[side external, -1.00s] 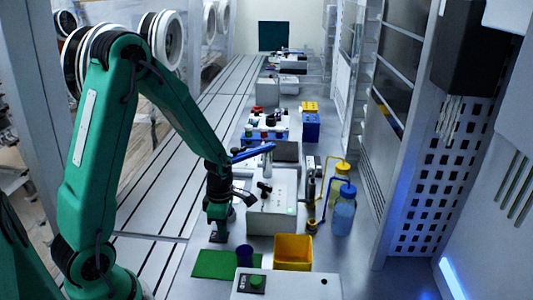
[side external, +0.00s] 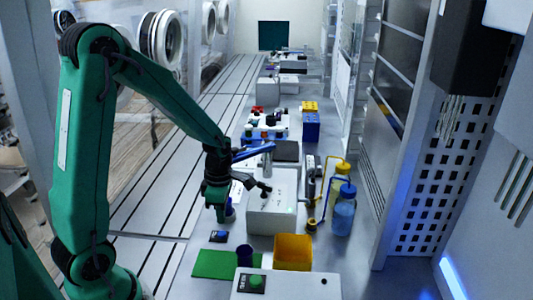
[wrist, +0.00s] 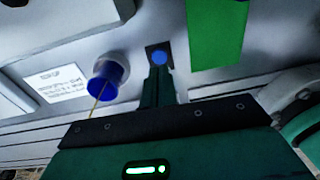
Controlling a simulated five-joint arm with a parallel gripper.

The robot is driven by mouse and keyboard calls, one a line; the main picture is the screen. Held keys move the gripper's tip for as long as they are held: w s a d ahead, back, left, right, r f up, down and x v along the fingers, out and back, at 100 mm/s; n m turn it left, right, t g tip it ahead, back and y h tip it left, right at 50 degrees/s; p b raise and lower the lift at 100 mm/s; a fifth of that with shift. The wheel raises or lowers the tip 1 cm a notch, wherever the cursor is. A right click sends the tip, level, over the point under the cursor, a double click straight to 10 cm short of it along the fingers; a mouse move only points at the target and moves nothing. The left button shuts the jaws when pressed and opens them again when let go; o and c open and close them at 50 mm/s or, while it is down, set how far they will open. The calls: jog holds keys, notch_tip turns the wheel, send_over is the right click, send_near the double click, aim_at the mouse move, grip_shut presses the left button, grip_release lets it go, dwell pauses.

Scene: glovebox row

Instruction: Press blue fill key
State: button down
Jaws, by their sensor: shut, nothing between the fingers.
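The blue key (side external: 219,237) is a small round button on a dark plate on the bench, left of the white machine. It also shows in the wrist view (wrist: 159,57), just beyond my fingertips. My gripper (side external: 217,218) is shut and empty, pointing down above the key plate with a visible gap in the side view. In the wrist view my closed fingers (wrist: 158,80) overlap the plate's near part, and the blue key top stays visible.
A blue cylinder on a pale base (wrist: 105,75) stands close beside my fingers. The white machine (side external: 271,210), yellow bin (side external: 293,250) and green-button box (side external: 285,286) stand nearby.

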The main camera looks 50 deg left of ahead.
jog(key=shift+w+r, duration=0.1)
jog(key=shift+r, duration=1.45)
notch_tip(320, 180, up, 10)
jog(key=f+m+t, duration=0.1)
jog(key=m+t, duration=0.2)
jog(key=m, duration=0.9)
send_over(224, 232)
jog(key=s+d, duration=0.3)
jog(key=d, duration=0.1)
jog(key=s+d+r+m+t, duration=0.3)
jog(key=s+r+m, duration=0.4)
jog(key=m, duration=0.8)
jog(key=shift+d+r, duration=0.2)
jog(key=shift+d, duration=0.15)
